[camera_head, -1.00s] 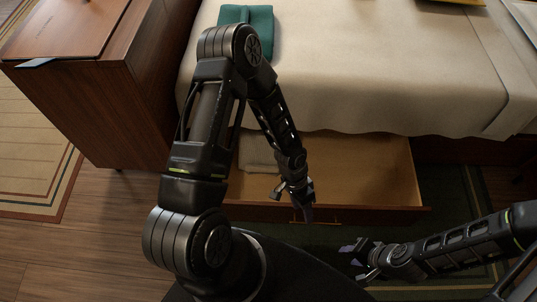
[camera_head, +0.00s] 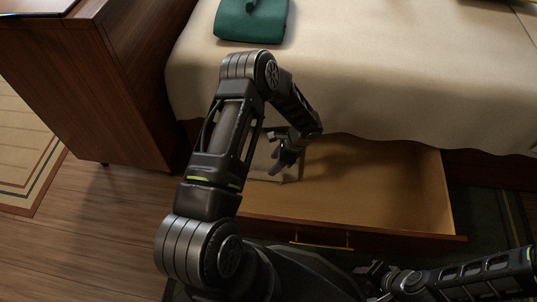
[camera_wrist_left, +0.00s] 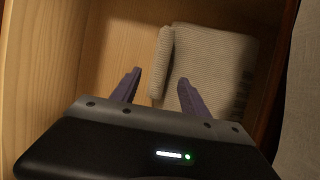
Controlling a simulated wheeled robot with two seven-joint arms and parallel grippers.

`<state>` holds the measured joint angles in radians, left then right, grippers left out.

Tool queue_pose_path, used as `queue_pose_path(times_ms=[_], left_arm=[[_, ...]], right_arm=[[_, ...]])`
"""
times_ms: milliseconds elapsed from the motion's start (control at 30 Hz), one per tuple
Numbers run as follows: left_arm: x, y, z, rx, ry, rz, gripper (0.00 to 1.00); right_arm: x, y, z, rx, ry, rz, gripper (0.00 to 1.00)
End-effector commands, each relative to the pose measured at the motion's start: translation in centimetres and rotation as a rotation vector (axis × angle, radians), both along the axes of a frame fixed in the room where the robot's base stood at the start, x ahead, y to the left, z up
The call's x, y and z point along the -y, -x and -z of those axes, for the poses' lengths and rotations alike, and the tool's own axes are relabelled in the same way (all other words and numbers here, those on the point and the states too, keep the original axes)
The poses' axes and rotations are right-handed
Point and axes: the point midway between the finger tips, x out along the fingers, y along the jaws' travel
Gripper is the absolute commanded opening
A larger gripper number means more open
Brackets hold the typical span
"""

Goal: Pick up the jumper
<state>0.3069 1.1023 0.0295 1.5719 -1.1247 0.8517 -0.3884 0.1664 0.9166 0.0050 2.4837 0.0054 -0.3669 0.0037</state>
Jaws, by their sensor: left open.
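A folded cream ribbed-knit jumper lies in the open drawer, near one side wall; it shows clearly in the left wrist view (camera_wrist_left: 218,62). In the head view only a pale part of it (camera_head: 264,168) shows beside my left gripper (camera_head: 285,158), and my arm hides some. My left gripper is open and empty above the drawer. In the left wrist view its two fingers (camera_wrist_left: 159,80) point toward the jumper, with the rolled edge of the jumper lying ahead between the tips. My right gripper (camera_head: 372,280) is low at the bottom of the head view, dark and partly cut off.
The wooden drawer (camera_head: 400,190) is pulled out under the bed, its right part empty. A green folded item (camera_head: 250,22) lies on the cream bed cover (camera_head: 400,70). A dark wooden cabinet (camera_head: 120,90) stands at the left. Open floor (camera_head: 100,230) is at lower left.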

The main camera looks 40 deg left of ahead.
Motion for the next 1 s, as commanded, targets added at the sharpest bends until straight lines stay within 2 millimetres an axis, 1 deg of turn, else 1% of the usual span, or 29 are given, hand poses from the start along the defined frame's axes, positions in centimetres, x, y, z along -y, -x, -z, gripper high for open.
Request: queue_pose_path(times_ms=[100,200,567,667,800,900,1000], left_arm=[[-0.4,0.3,1.3,-0.002,0.001,-0.003,0.53],[-0.7,0.5,2.2,-0.002,0.001,-0.002,0.53],[-0.9,0.6,2.5,-0.001,0.002,-0.002,0.53],[-1.3,0.8,3.3,-0.002,0.001,-0.004,0.53],[-2.3,1.3,5.2,-0.001,0.002,-0.006,0.53],[-2.8,1.6,6.4,0.0,0.002,-0.005,0.53],[-3.0,1.7,6.9,0.0,0.002,-0.004,0.53]], right_arm=[[0.0,-0.1,0.6,0.002,0.0,0.001,0.36],[0.0,-0.1,0.9,0.004,0.001,0.001,0.36],[0.0,-0.2,1.0,0.005,0.001,0.002,0.36],[0.0,-0.2,1.5,0.006,0.001,0.002,0.36],[-0.1,-0.4,2.7,0.011,0.002,0.005,0.36],[-0.1,-0.5,3.1,0.013,0.002,0.007,0.36],[-0.1,-0.5,3.3,0.014,0.003,0.007,0.36]])
